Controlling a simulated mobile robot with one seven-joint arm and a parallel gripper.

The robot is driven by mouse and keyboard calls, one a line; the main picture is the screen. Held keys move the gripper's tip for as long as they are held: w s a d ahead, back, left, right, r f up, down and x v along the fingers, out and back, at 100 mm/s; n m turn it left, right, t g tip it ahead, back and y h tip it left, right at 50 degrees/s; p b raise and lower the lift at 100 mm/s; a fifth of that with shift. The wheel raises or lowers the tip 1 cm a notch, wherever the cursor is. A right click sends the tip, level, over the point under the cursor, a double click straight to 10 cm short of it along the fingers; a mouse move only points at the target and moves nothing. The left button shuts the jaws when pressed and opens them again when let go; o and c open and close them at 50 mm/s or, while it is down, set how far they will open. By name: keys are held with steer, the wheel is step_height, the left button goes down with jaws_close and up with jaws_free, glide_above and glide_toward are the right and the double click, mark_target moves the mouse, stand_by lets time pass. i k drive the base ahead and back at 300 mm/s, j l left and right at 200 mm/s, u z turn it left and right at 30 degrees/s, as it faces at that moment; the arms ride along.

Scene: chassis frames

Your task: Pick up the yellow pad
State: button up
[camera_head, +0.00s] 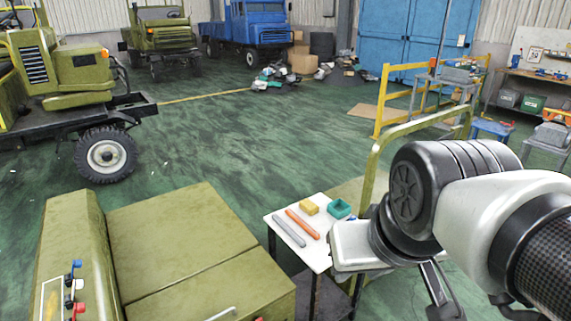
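The yellow pad (309,207) is a small block lying on a small white-topped table (291,244). It sits between an orange bar (302,223) and a teal open box (339,208) on the same top. My arm comes in from the right, and its end is to the right of the table, apart from the pad. A dark part of my gripper (440,292) shows low in the view, right of the table. Whether its fingers are open or shut is not clear.
A grey bar (288,230) also lies on the tabletop. An olive-green vehicle body (180,250) stands left of the table. A yellow-green rail (372,165) rises behind it on the right. Green floor (235,140) is clear beyond.

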mark_target(309, 208)
steer(key=u, duration=1.45)
steer(key=z, duration=1.6)
steer(key=i+l+u, duration=0.3)
steer(key=i+l, duration=0.15)
steer(key=i+l+u, duration=0.15)
steer(key=l, duration=0.25)
steer(key=i+l+u, duration=0.15)
steer(key=i+l, duration=0.15)
steer(key=i+l+u, duration=0.15)
steer(key=l, duration=0.25)
steer(key=i+l+u, duration=0.1)
steer(key=l, duration=0.25)
steer(key=i+l+u, duration=0.15)
steer(key=l, duration=0.25)
steer(key=i, duration=0.05)
